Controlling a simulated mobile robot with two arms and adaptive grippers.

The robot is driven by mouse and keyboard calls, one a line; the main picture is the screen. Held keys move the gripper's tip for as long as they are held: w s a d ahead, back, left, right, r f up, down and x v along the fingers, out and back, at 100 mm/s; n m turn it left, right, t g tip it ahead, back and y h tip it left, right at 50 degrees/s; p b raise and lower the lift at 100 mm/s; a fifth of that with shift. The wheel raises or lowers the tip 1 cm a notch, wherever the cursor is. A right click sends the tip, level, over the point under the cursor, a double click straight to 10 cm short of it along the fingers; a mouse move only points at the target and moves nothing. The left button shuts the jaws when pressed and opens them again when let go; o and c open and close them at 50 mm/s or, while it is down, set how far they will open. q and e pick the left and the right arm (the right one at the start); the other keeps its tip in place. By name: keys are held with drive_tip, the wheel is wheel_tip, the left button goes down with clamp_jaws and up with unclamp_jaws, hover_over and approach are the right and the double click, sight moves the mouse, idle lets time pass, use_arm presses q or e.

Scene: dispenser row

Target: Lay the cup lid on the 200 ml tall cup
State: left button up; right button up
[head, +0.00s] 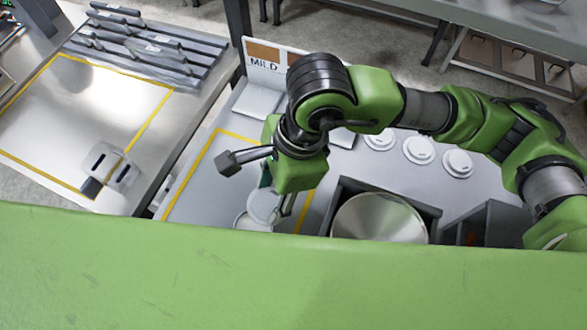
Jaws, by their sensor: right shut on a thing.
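My right gripper (288,203) reaches down over the yellow-outlined area of the counter. Its fingers are mostly hidden behind its own green body. It is shut on a white round cup lid (264,206), which shows at its lower left. A second pale round shape (243,221) lies just left of and below the lid, partly cut off by the green band in front; I cannot tell if it is the tall cup's rim. A dark teal patch shows between gripper and lid. My left gripper is not in view.
Three white lids (418,149) sit in a row on the counter at right. A large round metal pan (379,218) stands in a dark frame beside the gripper. A MILD sign (264,58) stands behind. A grey slotted block (113,165) lies on the left table.

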sight(250, 212)
drive_tip(key=s+a+r+m+p, duration=0.1)
drive_tip(key=s+a+r+m, duration=0.2)
drive_tip(key=s+m, duration=0.1)
drive_tip(key=shift+t, duration=0.4)
drive_tip(key=shift+d+f+b, duration=0.1)
drive_tip(key=shift+f+b, duration=0.8)
drive_tip(key=shift+f, duration=1.65)
drive_tip(key=shift+b, duration=0.5)
drive_tip(key=shift+f+b, duration=0.35)
drive_tip(key=shift+b, duration=0.5)
drive_tip(key=o, duration=0.8)
drive_tip(key=o, duration=0.4)
